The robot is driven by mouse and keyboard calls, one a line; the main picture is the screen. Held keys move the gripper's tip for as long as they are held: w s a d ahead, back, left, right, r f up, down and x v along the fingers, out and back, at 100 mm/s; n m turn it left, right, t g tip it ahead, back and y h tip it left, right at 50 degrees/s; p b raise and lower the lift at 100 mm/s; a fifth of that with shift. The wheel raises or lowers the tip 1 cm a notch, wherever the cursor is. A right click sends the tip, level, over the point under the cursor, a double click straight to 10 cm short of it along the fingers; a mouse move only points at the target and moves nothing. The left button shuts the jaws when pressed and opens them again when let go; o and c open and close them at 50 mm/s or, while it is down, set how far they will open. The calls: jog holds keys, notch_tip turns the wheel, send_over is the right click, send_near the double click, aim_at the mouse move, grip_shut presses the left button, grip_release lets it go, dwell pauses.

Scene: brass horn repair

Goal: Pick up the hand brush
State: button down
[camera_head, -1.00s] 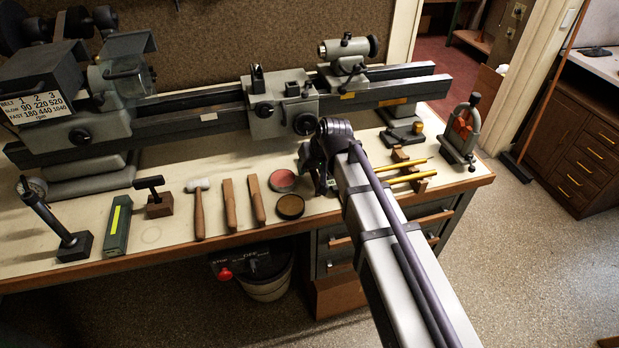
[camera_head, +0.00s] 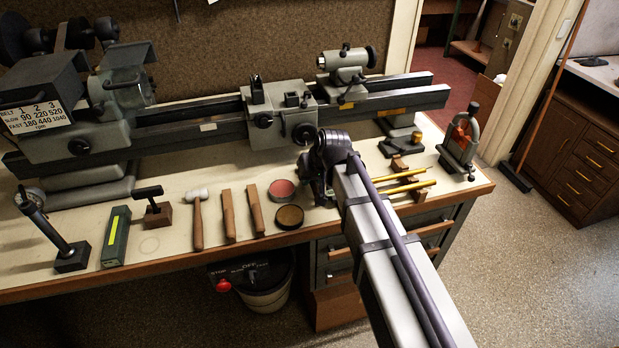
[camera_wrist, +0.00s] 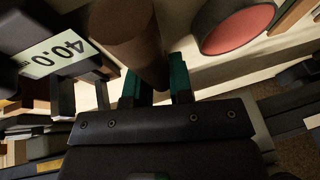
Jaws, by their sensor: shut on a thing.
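In the wrist view, my gripper (camera_wrist: 158,82) has its two green fingers close together. A brown rounded piece (camera_wrist: 127,32) runs down to the fingers, with its near end between them. I take it to be the hand brush, held by my gripper; no bristles show. In the head view, my arm's wrist hangs over the bench right of the two round tins. It hides the fingers and the held piece there.
The bench (camera_head: 165,252) holds a red tin (camera_head: 282,190), a brown tin (camera_head: 289,216), wooden strips and a mallet (camera_head: 197,222) left of my wrist. Brass rods (camera_head: 405,182) lie close on its right. The lathe (camera_head: 280,125) stands behind.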

jog(key=shift+r, duration=0.1)
notch_tip(320, 180, up, 28)
jog(key=p, duration=2.8)
